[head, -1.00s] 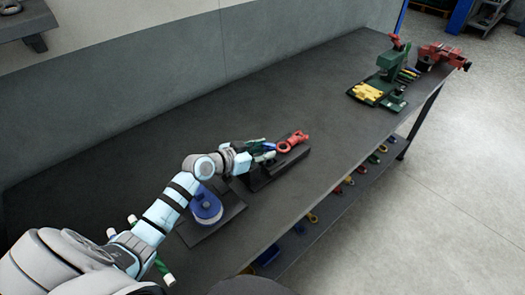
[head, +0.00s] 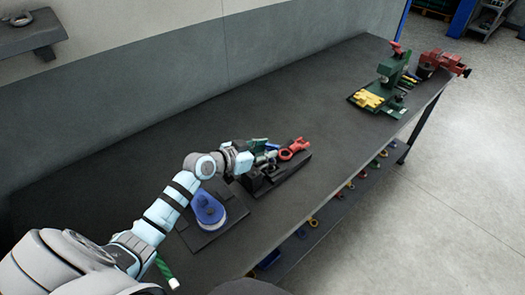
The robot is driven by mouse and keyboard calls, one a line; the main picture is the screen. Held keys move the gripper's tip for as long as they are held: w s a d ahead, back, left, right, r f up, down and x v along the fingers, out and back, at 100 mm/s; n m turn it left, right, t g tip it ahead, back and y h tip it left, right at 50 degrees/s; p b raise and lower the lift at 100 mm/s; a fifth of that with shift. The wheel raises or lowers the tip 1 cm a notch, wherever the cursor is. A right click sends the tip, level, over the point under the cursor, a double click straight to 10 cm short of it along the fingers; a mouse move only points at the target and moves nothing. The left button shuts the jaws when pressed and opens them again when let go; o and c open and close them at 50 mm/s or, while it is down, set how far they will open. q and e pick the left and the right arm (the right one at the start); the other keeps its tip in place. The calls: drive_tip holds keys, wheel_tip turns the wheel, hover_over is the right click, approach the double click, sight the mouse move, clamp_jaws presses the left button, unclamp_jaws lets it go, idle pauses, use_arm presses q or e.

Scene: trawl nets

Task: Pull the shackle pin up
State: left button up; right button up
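A red metal link (head: 294,148) with a ring at one end and a fork at the other lies at the dark fixture (head: 294,168) on the bench. It looks like shackle hardware, but I cannot make out the pin. My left gripper (head: 266,157) is over the fixture, just left of the red link's ring. A small green part (head: 257,143) and a bit of blue show right at the gripper. The fingers are small and dark against the fixture, so I cannot tell whether they are open or hold anything. My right gripper is not in view.
A blue round item (head: 208,212) sits on a dark plate under my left forearm. A green press (head: 391,68), yellow blocks (head: 368,98) and a red vise (head: 443,62) stand at the bench's far right end. The dark bench (head: 200,130) is clear behind the fixture.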

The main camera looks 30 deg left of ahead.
use_arm(q)
drive_tip(key=shift+o, duration=0.6)
drive_tip(key=shift+w+d, duration=0.1)
drive_tip(key=shift+d, duration=0.2)
drive_tip(key=shift+s+a+r, duration=0.1)
drive_tip(key=shift+s+a, duration=0.1)
drive_tip(key=shift+s, duration=0.1)
drive_tip(key=v, duration=1.1)
drive_tip(key=shift+r, duration=0.15)
drive_tip(key=shift+s, duration=0.1)
drive_tip(key=shift+s, duration=0.1)
